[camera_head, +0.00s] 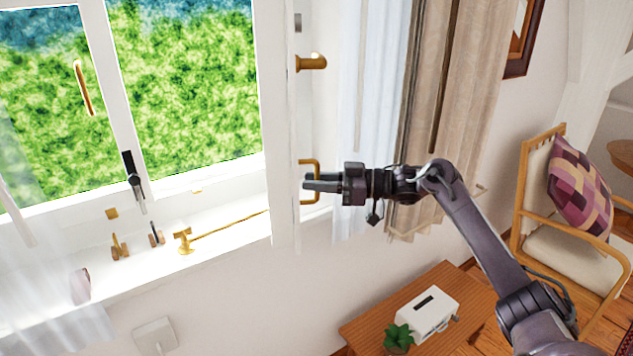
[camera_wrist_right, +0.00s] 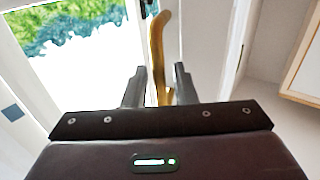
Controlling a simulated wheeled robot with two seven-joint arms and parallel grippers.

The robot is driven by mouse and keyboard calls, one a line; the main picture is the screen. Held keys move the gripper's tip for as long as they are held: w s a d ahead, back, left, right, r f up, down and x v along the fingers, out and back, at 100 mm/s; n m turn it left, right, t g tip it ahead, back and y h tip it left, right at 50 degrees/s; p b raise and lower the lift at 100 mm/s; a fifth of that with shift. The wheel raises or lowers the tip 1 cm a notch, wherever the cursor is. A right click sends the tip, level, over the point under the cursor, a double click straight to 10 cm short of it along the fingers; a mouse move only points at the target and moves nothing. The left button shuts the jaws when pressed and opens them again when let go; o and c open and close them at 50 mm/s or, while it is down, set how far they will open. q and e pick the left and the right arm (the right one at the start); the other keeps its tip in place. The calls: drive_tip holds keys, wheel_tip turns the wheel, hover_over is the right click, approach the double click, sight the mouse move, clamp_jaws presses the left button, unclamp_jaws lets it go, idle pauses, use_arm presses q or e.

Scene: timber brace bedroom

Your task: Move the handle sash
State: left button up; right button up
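The white window sash (camera_head: 284,215) stands at the centre of the head view, beside the bright panes. A brass pull handle (camera_head: 315,163) is on its right side. My right gripper (camera_head: 310,183) reaches in from the right at the height of this handle. In the right wrist view the handle (camera_wrist_right: 157,45) rises between the two dark fingers (camera_wrist_right: 160,88) of this gripper, with a small gap showing beside it. The fingers look open, around the handle but not clamped on it. My left gripper is not in view.
A brass stay (camera_head: 230,225) lies along the white sill. Another brass handle (camera_head: 83,88) is on the left sash. Curtains (camera_head: 455,110) hang behind my right arm. A wooden table (camera_head: 375,322) with a white box (camera_head: 428,312) and plant (camera_head: 398,336) stands below; a chair (camera_head: 575,235) is at right.

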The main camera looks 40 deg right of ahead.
drive_tip(key=shift+s+d+f, duration=0.1)
drive_tip(key=shift+d, duration=0.05)
drive_tip(key=b+v, duration=0.3)
drive_tip(key=v, duration=0.4)
drive_tip(key=shift+s+d+b, duration=0.15)
drive_tip(key=shift+d+b, duration=0.05)
drive_tip(key=shift+b, duration=0.15)
